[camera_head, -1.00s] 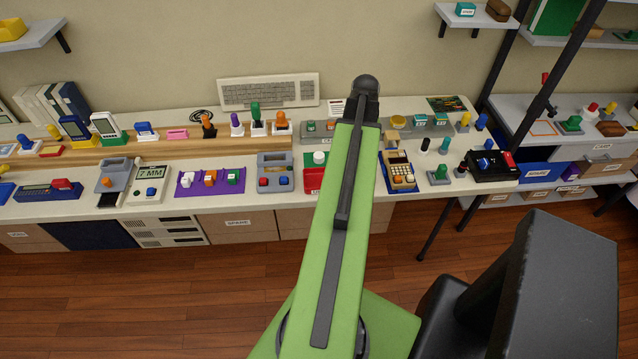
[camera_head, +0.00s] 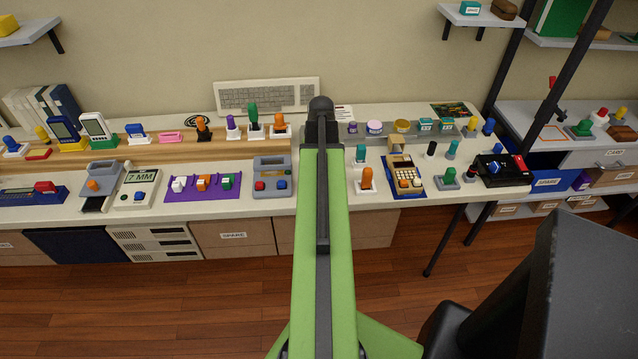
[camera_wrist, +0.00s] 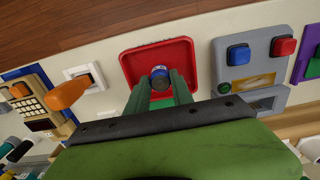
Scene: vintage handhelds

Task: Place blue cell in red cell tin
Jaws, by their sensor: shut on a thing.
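The red cell tin (camera_wrist: 188,55) is a shallow square tray with a raised rim, at the top middle of the wrist view. The blue cell (camera_wrist: 159,72) is a small dark blue cylinder with a paler end. My gripper (camera_wrist: 161,86) has green fingers shut on it, one on each side. The cell and fingertips overlap the tin's inside near its near rim. I cannot tell whether the cell touches the tin's floor. In the head view my green arm hides the gripper, the cell and the tin.
A grey console (camera_wrist: 250,62) with blue and red buttons stands beside the tin. On the other side are an orange-handled piece in a white holder (camera_wrist: 84,76) and a tan calculator (camera_wrist: 35,103).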

